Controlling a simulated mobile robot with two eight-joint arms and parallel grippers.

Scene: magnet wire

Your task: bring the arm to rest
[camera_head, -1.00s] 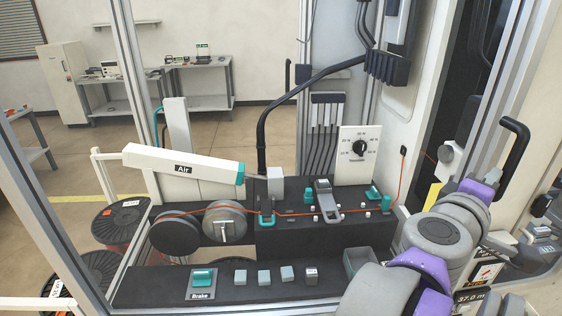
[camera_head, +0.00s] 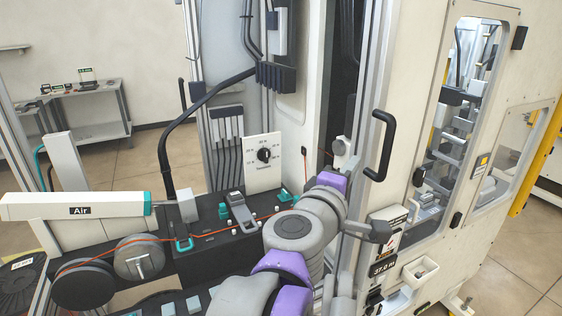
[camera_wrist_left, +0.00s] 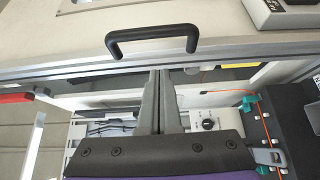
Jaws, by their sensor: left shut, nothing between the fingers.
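My left arm (camera_head: 293,228), grey with purple joints, rises from the bottom middle of the head view in front of the machine. My right gripper is in neither view.
An orange wire (camera_head: 206,234) runs from the spools (camera_head: 138,258) across the black bench, partly behind my arm. The white Air arm (camera_head: 78,206) and tensioner dial (camera_head: 264,155) stand left. The machine's door front (camera_head: 420,215) is close on the right. Open floor (camera_head: 510,256) lies farther right.

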